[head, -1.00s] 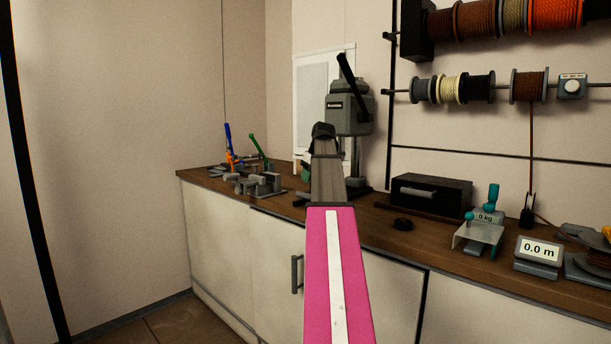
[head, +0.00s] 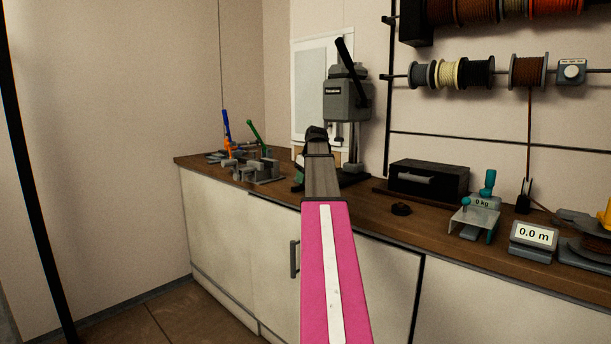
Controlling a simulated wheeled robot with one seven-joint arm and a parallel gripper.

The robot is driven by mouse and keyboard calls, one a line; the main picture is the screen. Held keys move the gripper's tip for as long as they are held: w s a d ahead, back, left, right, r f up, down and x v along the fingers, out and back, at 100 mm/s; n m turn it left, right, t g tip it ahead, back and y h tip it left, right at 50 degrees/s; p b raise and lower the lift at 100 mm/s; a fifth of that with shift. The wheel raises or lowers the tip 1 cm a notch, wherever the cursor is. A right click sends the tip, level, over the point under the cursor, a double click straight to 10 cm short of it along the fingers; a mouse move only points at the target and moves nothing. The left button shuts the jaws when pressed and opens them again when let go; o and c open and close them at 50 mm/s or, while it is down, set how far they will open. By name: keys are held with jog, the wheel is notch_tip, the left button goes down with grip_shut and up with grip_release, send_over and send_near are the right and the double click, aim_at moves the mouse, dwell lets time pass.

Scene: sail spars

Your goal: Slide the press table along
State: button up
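A grey press with a black lever (head: 346,100) stands on the wooden counter against the back wall. Its base and table are largely hidden behind my arm, so I cannot make out the press table clearly. My pink and grey arm reaches up the middle of the head view toward the press. My gripper (head: 317,134) is a small dark shape at the arm's far end, in front of the press column. Whether its fingers are open or shut does not show, nor whether it touches the press.
On the wooden counter (head: 380,220), clamps with blue and green handles (head: 258,165) stand left of the press. Rope spools (head: 528,72) hang above.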

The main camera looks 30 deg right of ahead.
jog(key=shift+s+a+f, duration=0.25)
jog(key=shift+a+f, duration=0.3)
jog(key=shift+a, duration=0.2)
jog(key=o, duration=1)
jog(key=shift+c, duration=0.2)
jog(key=shift+r, duration=0.1)
jog(key=v, duration=1)
jog(key=shift+w+d+r, duration=0.2)
jog(key=shift+w+d, duration=0.05)
jog(key=shift+s+d+r, duration=0.1)
jog(key=shift+s+r, duration=0.15)
jog(key=shift+r, duration=0.4)
